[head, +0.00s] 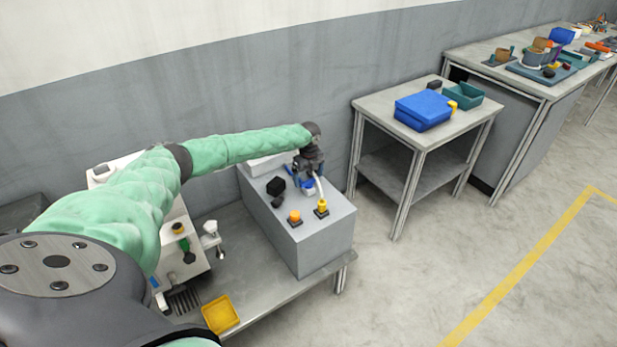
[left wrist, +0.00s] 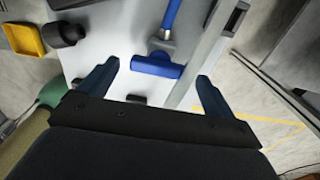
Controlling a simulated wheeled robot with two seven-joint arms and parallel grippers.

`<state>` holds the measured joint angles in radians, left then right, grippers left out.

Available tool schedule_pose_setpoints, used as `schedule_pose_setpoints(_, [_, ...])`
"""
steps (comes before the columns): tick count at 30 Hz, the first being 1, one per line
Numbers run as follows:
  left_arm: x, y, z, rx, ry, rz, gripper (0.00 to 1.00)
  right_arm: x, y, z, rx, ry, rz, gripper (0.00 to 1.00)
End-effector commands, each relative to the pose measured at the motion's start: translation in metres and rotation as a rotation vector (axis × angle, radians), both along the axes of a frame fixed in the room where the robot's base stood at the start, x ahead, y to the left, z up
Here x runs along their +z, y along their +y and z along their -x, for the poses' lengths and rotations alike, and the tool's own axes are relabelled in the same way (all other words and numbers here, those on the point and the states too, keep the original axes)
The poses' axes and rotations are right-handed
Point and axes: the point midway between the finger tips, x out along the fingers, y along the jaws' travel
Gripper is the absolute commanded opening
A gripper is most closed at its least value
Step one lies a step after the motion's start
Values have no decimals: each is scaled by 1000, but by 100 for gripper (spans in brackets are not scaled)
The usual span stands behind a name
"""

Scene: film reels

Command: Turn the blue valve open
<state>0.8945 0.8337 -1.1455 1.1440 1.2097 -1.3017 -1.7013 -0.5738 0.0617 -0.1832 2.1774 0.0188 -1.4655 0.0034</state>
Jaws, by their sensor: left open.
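The blue valve shows in the left wrist view as a blue T-shaped handle (left wrist: 157,66) with a grey neck. In the head view a bit of blue (head: 307,184) shows below my gripper, on top of the grey box (head: 322,240); most of it is hidden. My left gripper (head: 310,165) is above the far part of the box top, pointing down. In the left wrist view my left gripper (left wrist: 159,70) is open, with the blue handle between its two fingers in the picture. I cannot tell how near the fingertips are to it. My right gripper is not in view.
An orange button (head: 294,217), a yellow fitting (head: 321,208) and a black knob (head: 275,185) are on the box top. A yellow tray (head: 221,314) lies on the low bench. A side table (head: 385,104) stands to the right.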

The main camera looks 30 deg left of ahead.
Motion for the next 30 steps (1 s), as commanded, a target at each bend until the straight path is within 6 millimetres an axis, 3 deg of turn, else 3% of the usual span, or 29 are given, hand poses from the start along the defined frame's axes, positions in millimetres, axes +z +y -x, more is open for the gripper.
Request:
schedule_pose_setpoints(6, [-12,1,0,1,0,-1,90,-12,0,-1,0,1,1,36])
schedule_pose_setpoints(14, [-13,1,0,1,0,-1,90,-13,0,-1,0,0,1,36])
schedule_pose_setpoints(21, [-13,1,0,1,0,-1,45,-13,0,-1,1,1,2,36])
schedule_pose_setpoints(30, [-13,0,1,34,1,-1,45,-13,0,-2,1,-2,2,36])
